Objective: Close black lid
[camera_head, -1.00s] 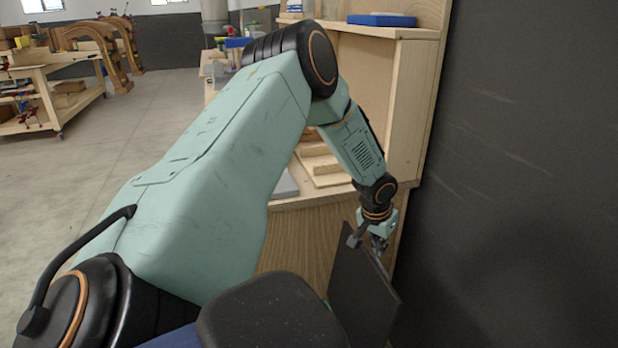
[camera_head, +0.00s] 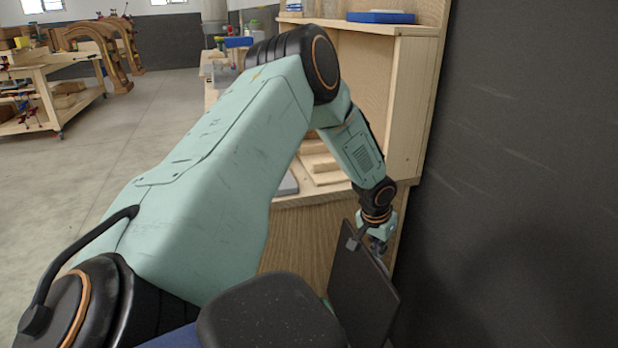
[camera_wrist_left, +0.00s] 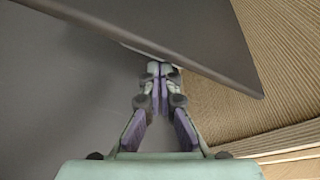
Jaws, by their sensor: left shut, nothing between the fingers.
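The black lid (camera_head: 362,295) is a thin dark panel that stands steeply raised, in the lower right of the head view. In the left wrist view the lid (camera_wrist_left: 190,30) crosses the top of the picture with a corner at the right. My left gripper (camera_head: 378,246) is at the lid's upper far side, partly hidden by it. In the wrist view the left gripper (camera_wrist_left: 160,72) is shut with nothing between its fingers, and its tips reach the lid's edge. I cannot tell whether they touch. My right gripper is not in view.
A dark wall (camera_head: 520,180) stands close on the right. A wooden shelf unit (camera_head: 408,110) with a blue box (camera_head: 381,17) is behind the arm. A black rounded pad (camera_head: 270,315) is left of the lid. Open floor (camera_head: 150,110) lies at the left.

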